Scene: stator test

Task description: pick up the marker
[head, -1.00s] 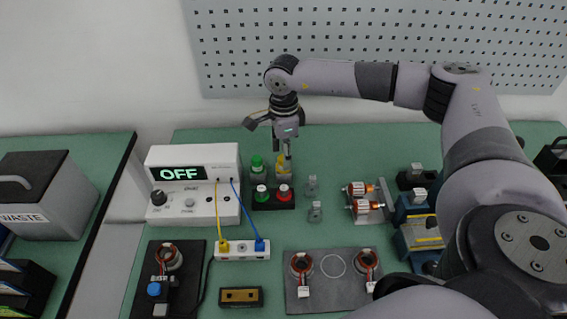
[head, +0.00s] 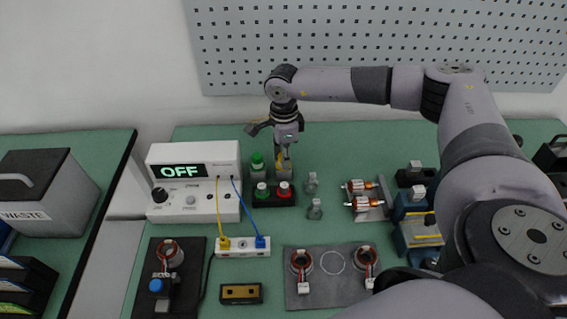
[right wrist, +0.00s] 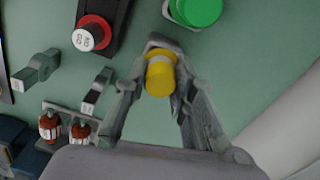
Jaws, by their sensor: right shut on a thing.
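The marker, seen as a yellow capped cylinder (right wrist: 160,75), sits between the two fingers of my right gripper (right wrist: 155,90) in the right wrist view. A grey holder shows just behind its far end; I cannot tell if the two still touch. In the head view my right gripper (head: 284,160) points down behind the black button box, with the yellow marker (head: 283,154) narrow between its fingers. The gripper is shut on it. The marker's lower part is hard to make out. My left gripper is not in view.
The black box with red and green buttons (head: 262,200) is in front. Small grey clips (head: 312,184) stand to the right. A power supply reading OFF (head: 160,205) is at left.

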